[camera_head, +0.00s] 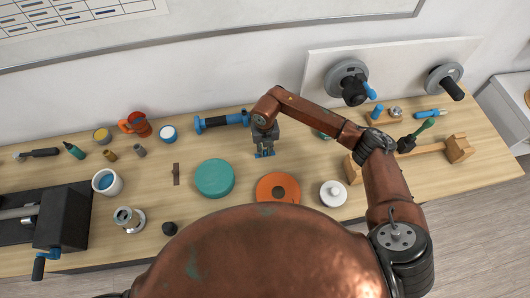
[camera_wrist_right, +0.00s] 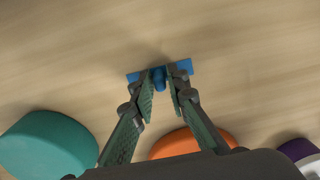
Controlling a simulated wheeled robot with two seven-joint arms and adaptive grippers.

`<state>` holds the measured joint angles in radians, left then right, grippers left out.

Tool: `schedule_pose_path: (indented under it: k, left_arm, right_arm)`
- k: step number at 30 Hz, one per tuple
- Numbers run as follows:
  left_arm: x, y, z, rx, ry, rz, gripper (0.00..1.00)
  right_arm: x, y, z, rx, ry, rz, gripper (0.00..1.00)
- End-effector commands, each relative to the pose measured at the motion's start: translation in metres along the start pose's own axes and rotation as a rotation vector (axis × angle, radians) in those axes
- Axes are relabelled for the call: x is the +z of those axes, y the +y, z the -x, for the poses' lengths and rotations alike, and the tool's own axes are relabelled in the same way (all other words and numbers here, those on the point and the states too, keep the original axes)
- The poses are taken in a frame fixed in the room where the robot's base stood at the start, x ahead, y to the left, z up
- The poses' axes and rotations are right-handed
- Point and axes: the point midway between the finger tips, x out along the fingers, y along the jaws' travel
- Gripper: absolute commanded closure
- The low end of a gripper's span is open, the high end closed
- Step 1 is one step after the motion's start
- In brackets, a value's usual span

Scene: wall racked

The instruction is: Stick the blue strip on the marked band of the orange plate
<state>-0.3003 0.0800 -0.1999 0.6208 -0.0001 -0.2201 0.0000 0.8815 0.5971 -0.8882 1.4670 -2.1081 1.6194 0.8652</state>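The blue strip (camera_head: 265,155) is at the fingertips of my right gripper (camera_head: 265,148), behind the orange plate. In the right wrist view the blue strip (camera_wrist_right: 181,68) sticks out on both sides of the fingertips, and its raised blue tab sits between the nearly closed fingers (camera_wrist_right: 160,93). I cannot tell whether the strip touches the table. The orange plate (camera_head: 267,186) is a flat disc with a darker round middle, in front of the gripper. It shows partly in the wrist view (camera_wrist_right: 174,143), hidden by the gripper. I cannot make out the marked band. My left gripper is not in view.
A teal disc (camera_head: 214,178) lies left of the orange plate, and a white round lid (camera_head: 333,193) lies right. A blue-ended tool (camera_head: 222,121) is behind left. A wooden bar piece (camera_head: 458,149) is at the right. A black machine (camera_head: 62,216) is at the left.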

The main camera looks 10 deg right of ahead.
Motion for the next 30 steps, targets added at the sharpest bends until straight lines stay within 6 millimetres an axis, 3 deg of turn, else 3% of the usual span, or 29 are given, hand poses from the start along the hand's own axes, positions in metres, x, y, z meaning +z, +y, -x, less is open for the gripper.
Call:
schedule_pose_path:
  k: [4,10,23,30]
  left_arm:
    - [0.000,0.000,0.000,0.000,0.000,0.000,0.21]
    - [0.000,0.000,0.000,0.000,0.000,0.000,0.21]
    - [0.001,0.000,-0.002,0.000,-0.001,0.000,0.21]
    - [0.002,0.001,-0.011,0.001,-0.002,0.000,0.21]
  right_arm:
    - [0.000,0.000,0.000,0.000,0.000,0.000,0.87]
    - [0.000,0.000,0.000,0.000,0.000,0.000,1.00]
    - [0.001,0.000,0.004,0.001,-0.001,0.000,1.00]
    - [0.002,0.000,0.030,0.001,-0.004,0.001,1.00]
